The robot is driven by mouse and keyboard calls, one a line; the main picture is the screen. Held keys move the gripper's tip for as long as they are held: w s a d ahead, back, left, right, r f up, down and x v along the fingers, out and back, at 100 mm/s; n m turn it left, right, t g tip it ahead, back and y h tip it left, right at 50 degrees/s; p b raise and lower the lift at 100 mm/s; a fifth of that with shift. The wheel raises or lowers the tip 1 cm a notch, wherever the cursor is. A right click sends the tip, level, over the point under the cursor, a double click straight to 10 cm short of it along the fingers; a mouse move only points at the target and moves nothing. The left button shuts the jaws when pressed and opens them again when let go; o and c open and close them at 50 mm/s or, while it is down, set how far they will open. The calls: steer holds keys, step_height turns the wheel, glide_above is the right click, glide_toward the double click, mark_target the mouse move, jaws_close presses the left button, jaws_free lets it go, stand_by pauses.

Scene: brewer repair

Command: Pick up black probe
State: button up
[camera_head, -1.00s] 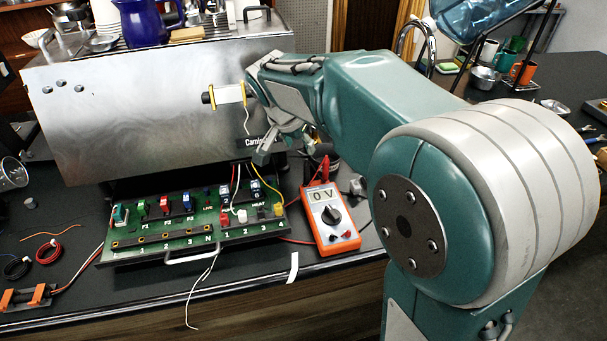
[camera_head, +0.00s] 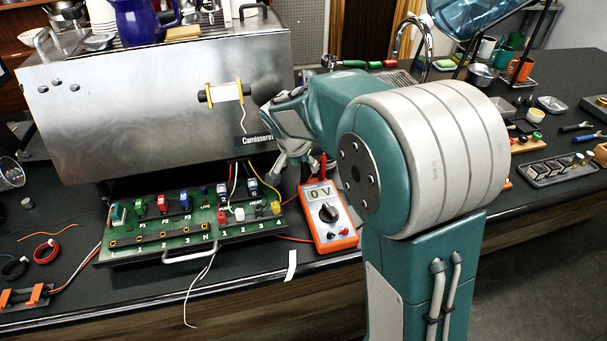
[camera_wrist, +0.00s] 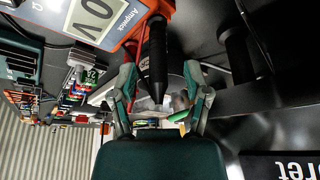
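The black probe (camera_wrist: 155,55) shows in the wrist view as a dark rod with its narrow end toward me, lined up between my gripper's two fingers. My gripper (camera_wrist: 159,98) is open, with a gap visible on both sides of the probe. In the head view my gripper (camera_head: 288,172) is low behind the fuse board, just left of the orange multimeter (camera_head: 329,214). I cannot make out the black probe there; the arm appears to hide it. The multimeter reads 0 V and also shows in the wrist view (camera_wrist: 120,22).
A red probe (camera_head: 323,166) stands at the multimeter's top edge. The green fuse board (camera_head: 200,222) with wires lies to the left, under the steel brewer (camera_head: 150,110). A white strip (camera_head: 291,266) lies at the counter's front edge. Tools and trays are on the right.

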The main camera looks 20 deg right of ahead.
jaws_close()
